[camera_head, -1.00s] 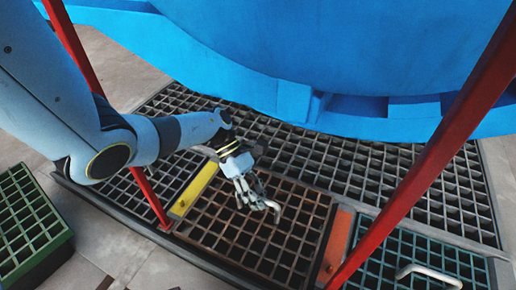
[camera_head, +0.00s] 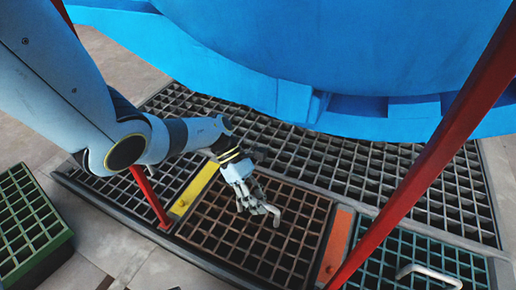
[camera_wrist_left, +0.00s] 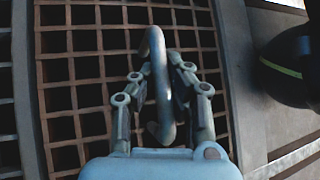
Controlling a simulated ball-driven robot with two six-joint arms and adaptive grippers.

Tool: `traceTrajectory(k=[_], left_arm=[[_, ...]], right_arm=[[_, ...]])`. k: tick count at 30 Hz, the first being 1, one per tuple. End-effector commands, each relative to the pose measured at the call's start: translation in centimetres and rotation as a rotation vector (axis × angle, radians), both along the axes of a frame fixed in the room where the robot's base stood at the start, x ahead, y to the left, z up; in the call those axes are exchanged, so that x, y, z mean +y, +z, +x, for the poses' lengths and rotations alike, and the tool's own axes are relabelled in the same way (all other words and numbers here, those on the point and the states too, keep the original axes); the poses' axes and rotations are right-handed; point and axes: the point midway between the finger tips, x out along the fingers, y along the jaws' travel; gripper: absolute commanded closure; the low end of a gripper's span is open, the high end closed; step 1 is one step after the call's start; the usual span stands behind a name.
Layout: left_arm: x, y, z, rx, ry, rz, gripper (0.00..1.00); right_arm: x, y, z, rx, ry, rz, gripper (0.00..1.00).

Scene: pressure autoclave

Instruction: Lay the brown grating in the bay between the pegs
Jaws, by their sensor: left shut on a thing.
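The brown grating (camera_head: 225,240) lies between a yellow strip (camera_head: 195,188) and an orange strip (camera_head: 336,246) in the head view, about level with the floor grid. It fills most of the left wrist view (camera_wrist_left: 75,72). My left gripper (camera_head: 264,208) is over its middle, shut on its pale bent handle (camera_head: 277,214). In the left wrist view the handle (camera_wrist_left: 158,75) stands between the two fingers of the gripper (camera_wrist_left: 163,85). I cannot make out separate pegs, and whether the grating is fully seated is unclear. My right gripper is out of view.
A large blue vessel (camera_head: 330,50) overhangs the far side. Red posts stand left (camera_head: 148,195) and right (camera_head: 440,150). A teal grating (camera_head: 385,255) with a handle lies right, dark floor grating (camera_head: 340,160) behind. A green grating block (camera_head: 30,220) is at far left.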

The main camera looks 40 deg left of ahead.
Motion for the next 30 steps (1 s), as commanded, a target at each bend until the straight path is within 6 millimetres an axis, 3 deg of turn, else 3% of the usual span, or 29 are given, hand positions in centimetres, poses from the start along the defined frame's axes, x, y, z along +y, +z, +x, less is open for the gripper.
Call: traceTrajectory(k=[19,20,25,30], left_arm=[[-0.1,-1.1,0.1,-0.002,-0.001,-0.003,1.00],[-0.1,-1.1,0.1,-0.002,-0.001,-0.003,0.87],[-0.1,-1.2,0.0,-0.002,-0.001,-0.001,0.65],[0.0,-1.2,0.0,-0.001,0.000,-0.001,0.63]], right_arm=[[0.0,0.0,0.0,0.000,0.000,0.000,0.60],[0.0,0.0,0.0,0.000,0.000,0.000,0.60],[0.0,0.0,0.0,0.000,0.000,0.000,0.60],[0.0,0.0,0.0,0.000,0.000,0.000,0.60]])
